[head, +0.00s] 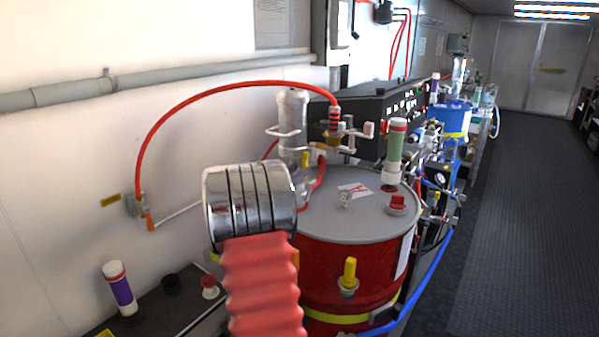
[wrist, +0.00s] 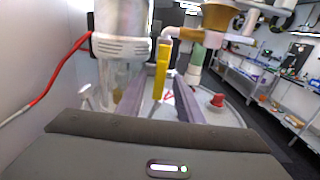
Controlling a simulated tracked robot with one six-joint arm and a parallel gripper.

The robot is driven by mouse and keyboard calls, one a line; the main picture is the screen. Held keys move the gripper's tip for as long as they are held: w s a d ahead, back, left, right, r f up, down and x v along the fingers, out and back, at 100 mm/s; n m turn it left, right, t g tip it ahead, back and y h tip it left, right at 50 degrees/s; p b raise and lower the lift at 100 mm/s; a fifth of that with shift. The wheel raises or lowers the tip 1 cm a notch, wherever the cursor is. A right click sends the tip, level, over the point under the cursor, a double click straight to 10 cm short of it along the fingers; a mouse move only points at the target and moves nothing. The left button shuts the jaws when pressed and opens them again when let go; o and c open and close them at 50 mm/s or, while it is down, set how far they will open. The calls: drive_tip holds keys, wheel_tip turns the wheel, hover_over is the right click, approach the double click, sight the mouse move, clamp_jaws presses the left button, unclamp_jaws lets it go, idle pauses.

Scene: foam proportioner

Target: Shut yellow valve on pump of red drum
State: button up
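The red drum (head: 340,262) stands in the middle of the head view with a grey lid. The pump (head: 292,115), a pale cylinder, rises at the lid's far left; it is large at the upper left of the wrist view (wrist: 122,32). The yellow valve handle (wrist: 161,70) is upright beside the pump and shows small in the head view (head: 305,158). My gripper (wrist: 160,82) is open, with one finger on each side of the handle in the picture. I see gaps on both sides and cannot tell the depth. My arm hides the gripper in the head view.
A brass fitting (wrist: 222,18) with a white pipe is above right of the handle. A red hose (head: 220,92) arches from wall to pump. A green-and-white cylinder (head: 395,148) and red cap (head: 397,203) are on the lid. Another yellow handle (head: 349,270) is on the drum's side.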

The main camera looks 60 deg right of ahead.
drive_tip(key=shift+s+d, duration=0.15)
drive_tip(key=shift+d, duration=0.5)
drive_tip(key=shift+c, duration=0.6)
clamp_jaws()
